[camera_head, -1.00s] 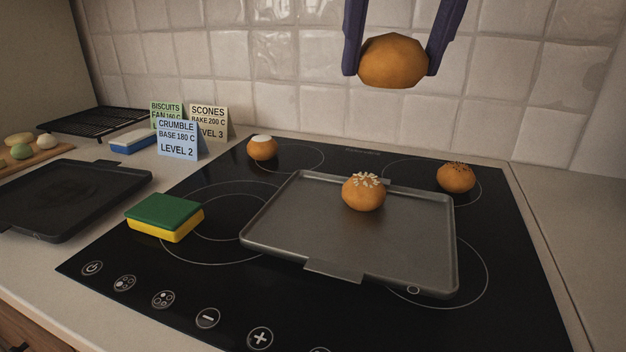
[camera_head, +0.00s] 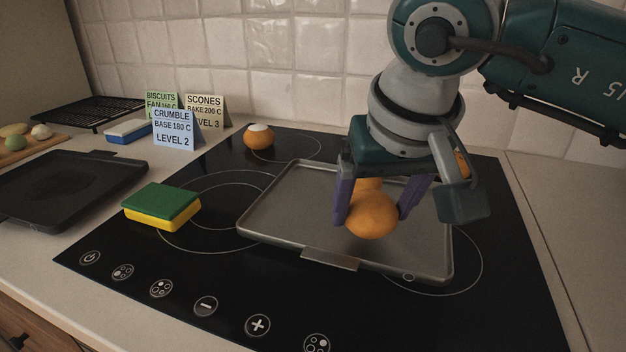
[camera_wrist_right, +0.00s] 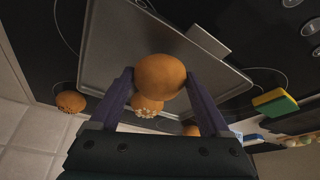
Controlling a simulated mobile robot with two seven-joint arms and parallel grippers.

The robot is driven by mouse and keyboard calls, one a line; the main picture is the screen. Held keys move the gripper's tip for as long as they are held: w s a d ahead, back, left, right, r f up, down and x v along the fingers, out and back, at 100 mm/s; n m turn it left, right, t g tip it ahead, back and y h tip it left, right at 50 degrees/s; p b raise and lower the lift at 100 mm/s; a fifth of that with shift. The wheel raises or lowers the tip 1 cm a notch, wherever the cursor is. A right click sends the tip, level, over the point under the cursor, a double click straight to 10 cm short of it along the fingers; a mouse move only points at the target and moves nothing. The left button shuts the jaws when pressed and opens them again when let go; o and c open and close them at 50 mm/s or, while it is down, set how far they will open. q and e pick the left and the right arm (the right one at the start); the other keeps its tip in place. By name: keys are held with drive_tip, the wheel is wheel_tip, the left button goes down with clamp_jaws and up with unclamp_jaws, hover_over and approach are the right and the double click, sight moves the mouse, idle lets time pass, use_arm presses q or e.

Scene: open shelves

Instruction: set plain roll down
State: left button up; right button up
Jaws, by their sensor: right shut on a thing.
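My right gripper (camera_head: 373,216) is shut on the plain roll (camera_head: 371,217), a smooth orange-brown bun, over the front middle of the grey baking tray (camera_head: 282,205). I cannot tell whether the roll's underside touches the tray. The plain roll also shows between the two purple fingers in the right wrist view (camera_wrist_right: 160,76). A roll with pale flakes on top (camera_wrist_right: 147,105) sits on the tray behind it; in the head view it is mostly hidden by the gripper. My left gripper is not in view.
A white-topped roll (camera_head: 258,137) stands on the black hob at the back left. A brown-topped roll (camera_head: 462,165) is mostly hidden behind my right arm. A green and yellow sponge (camera_head: 161,207) lies left of the tray. Cards (camera_head: 174,130) stand further back. The tray's left part is clear.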

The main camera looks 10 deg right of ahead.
drive_tip(key=shift+f, duration=0.8)
drive_tip(key=shift+f, duration=0.15)
drive_tip(key=o, duration=1.2)
drive_tip(key=shift+s+r, duration=0.1)
drive_tip(key=shift+r, duration=0.45)
drive_tip(key=p+v, duration=0.1)
drive_tip(key=v, duration=1)
drive_tip(key=shift+s+r, duration=0.1)
drive_tip(key=shift+r, duration=0.05)
